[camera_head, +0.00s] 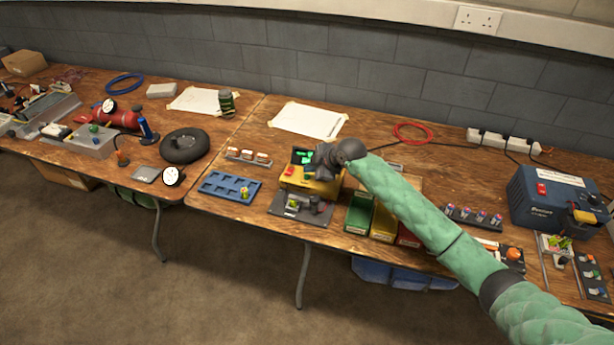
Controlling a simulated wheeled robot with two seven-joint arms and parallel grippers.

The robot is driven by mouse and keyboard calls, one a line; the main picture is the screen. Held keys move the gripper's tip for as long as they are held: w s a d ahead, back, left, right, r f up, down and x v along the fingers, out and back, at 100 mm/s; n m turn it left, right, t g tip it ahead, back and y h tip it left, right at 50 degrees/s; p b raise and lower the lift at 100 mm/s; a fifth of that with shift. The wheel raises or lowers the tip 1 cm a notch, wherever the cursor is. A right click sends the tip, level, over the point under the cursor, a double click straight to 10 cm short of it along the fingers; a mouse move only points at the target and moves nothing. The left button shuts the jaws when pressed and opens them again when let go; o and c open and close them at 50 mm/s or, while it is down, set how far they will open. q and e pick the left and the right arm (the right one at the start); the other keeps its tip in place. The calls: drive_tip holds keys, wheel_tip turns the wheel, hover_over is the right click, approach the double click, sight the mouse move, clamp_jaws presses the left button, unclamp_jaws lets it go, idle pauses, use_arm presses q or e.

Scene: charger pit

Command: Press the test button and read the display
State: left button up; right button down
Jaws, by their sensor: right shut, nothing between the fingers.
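A yellow tester (312,187) stands near the front edge of the right-hand table. Its dark display (301,156) shows bright green marks, too small to read here. A small red part (291,170) shows at its left side; I cannot tell whether it is the test button. My right gripper (322,162) is shut and empty, over the right part of the tester, and hides some of its top. I cannot tell whether its fingertips touch the tester. My left gripper is not in view.
A blue tray (217,187) lies left of the tester, and a grey fixture (300,206) sits in front. Green (359,215), yellow and red bins stand to the right. A blue charger box (550,200) is at far right. Papers (311,120) lie behind.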

drive_tip(key=shift+f, duration=0.2)
idle(0.7)
drive_tip(key=shift+f, duration=0.2)
drive_tip(key=shift+f, duration=0.4)
idle(0.8)
idle(0.4)
drive_tip(key=shift+r+p, duration=0.8)
drive_tip(key=shift+p, duration=0.05)
drive_tip(key=shift+r+p, duration=1.95)
drive_tip(key=shift+r, duration=0.55)
